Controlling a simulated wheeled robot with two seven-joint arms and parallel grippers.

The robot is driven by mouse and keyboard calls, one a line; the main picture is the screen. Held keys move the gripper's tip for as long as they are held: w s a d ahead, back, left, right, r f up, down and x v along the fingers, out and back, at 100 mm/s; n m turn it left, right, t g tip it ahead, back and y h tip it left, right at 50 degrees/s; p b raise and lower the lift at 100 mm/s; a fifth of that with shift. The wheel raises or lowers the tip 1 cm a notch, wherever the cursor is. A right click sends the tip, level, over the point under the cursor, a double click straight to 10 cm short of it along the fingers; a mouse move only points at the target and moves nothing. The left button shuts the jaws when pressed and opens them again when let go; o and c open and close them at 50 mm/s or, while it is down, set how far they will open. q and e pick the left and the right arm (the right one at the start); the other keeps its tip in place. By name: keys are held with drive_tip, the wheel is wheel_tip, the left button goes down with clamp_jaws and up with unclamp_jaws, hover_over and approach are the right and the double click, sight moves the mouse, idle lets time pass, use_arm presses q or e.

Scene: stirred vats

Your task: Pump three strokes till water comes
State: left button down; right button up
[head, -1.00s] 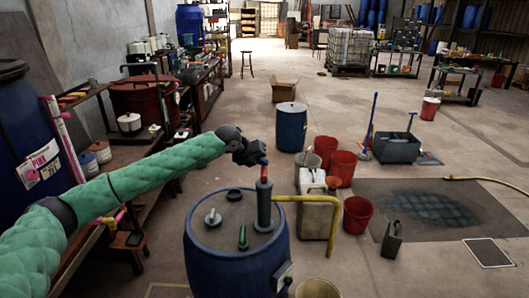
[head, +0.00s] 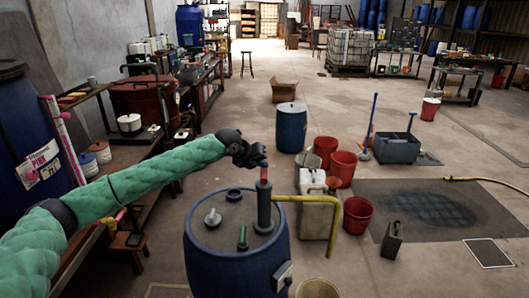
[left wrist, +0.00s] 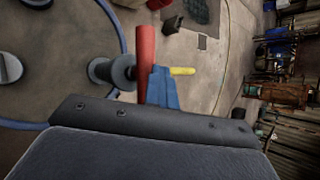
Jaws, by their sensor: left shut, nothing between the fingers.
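The pump is a grey upright cylinder (head: 264,208) on the lid of a blue drum (head: 236,258). A red handle (head: 264,173) shows at its top, and a yellow spout pipe (head: 318,199) runs right and bends down. My left gripper (head: 260,162) is at the top of the pump, by the red handle. In the left wrist view, the blue fingers (left wrist: 164,88) are shut with nothing between them, close beside the red handle (left wrist: 145,55). I cannot tell whether they touch it. No water shows at the spout. My right gripper is not in view.
A pale bucket (head: 317,289) stands below the spout's end. Jerrycans (head: 318,215) and red buckets (head: 357,214) stand right of the drum. A blue barrel (head: 291,128) is behind. A workbench (head: 95,230) runs along the left.

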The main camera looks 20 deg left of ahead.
use_arm(q)
drive_tip(key=shift+f, duration=0.3)
drive_tip(key=shift+r, duration=0.15)
wheel_tip(320, 180, up, 8)
drive_tip(key=p, duration=0.5)
idle(0.9)
wheel_tip(320, 180, up, 6)
drive_tip(key=p, duration=0.4)
hover_over(262, 170)
drive_tip(key=shift+s, duration=0.1)
idle(0.3)
drive_tip(key=shift+f, duration=0.2)
idle(2.3)
